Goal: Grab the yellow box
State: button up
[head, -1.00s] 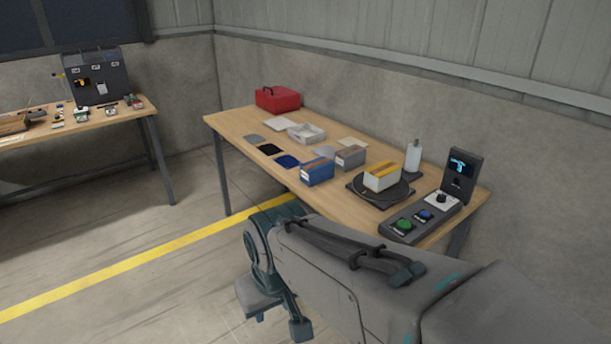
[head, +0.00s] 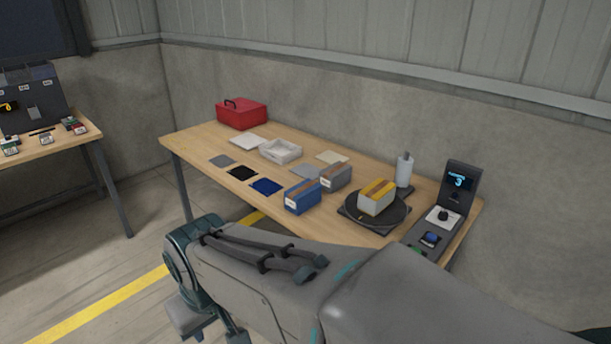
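The yellow box (head: 376,199) is a pale box with a yellow top. It sits upright on a round black turntable (head: 350,214) on the right part of the wooden table. My grey arm crosses the bottom of the head view, in front of the table's near edge and apart from the box. Its teal joint is at the lower left. I cannot make out my gripper's fingers; nothing of mine touches the box.
A blue box (head: 303,198) and a grey box (head: 336,177) stand left of the turntable. A white bottle (head: 404,171) is behind it. A control panel with a screen (head: 460,182) is at right. A white tray (head: 281,151), flat coloured pads and a red case (head: 242,114) lie farther left.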

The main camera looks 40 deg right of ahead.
aim_at(372, 200)
jog(key=z, duration=0.4)
jog(key=i, duration=1.1)
jog(key=z, duration=1.5)
jog(key=i, duration=0.5)
jog(key=z, duration=0.45)
